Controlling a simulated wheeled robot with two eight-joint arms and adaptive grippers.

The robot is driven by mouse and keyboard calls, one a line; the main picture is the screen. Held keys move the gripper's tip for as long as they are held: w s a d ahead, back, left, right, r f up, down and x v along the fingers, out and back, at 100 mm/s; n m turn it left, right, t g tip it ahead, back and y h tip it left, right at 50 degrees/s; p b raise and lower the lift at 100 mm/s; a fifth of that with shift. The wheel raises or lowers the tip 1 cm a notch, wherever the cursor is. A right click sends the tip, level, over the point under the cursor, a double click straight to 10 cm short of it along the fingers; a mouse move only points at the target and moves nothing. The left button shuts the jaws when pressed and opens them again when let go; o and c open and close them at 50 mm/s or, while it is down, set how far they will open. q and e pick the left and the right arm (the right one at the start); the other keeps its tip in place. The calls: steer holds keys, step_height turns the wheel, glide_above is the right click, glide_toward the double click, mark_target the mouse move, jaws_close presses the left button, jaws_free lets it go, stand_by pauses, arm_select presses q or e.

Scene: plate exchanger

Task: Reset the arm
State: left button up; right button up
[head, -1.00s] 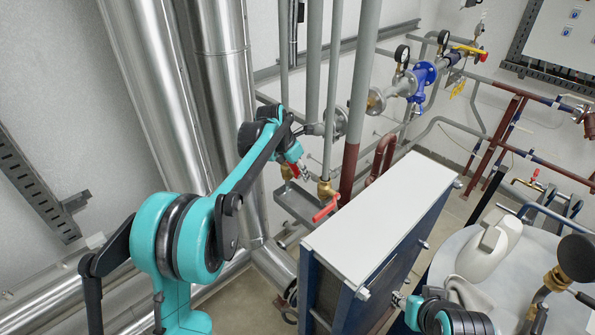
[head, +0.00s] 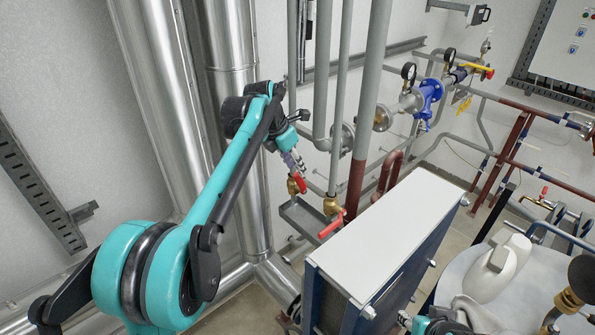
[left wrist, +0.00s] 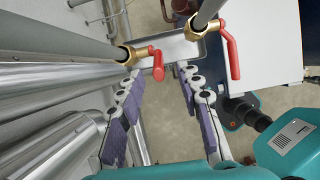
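My left gripper (head: 294,158) is at the end of the raised teal left arm, by the grey vertical pipes. In the left wrist view its two padded fingers (left wrist: 158,78) stand well apart with nothing held between them. A brass valve with a short red handle (head: 299,183) is just below the fingertips; in the left wrist view the handle (left wrist: 157,65) lies beyond them. I cannot tell whether they touch. A second valve with a longer red handle (head: 331,224) is to the right. My right gripper is out of view; only part of that arm shows at the bottom edge.
The white-topped plate exchanger (head: 395,235) stands right of the valves. A grey metal tray (head: 300,222) is under them. Large silver pipes (head: 235,130) run behind the left arm. A round pale tank (head: 495,285) is at the lower right.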

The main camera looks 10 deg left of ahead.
arm_select(q)
steer(key=shift+s, duration=0.15)
steer(key=s+f+m+t+y, duration=0.1)
steer(key=s+m+t, duration=0.1)
steer(key=s+m, duration=1.35)
steer(key=s+a+f+m+t+y, duration=0.1)
steer(key=s+f+m, duration=0.45)
steer(key=s, duration=0.25)
steer(key=s+a+f+m+y, duration=0.1)
steer(key=s+f+m, duration=0.4)
steer(key=s+m, duration=0.25)
step_height(320, 180, down, 23)
steer(key=s+b, duration=0.1)
steer(key=b, duration=2.1)
steer(key=shift+t, duration=0.3)
steer(key=shift+d+r, duration=0.1)
steer(key=shift+r, duration=0.05)
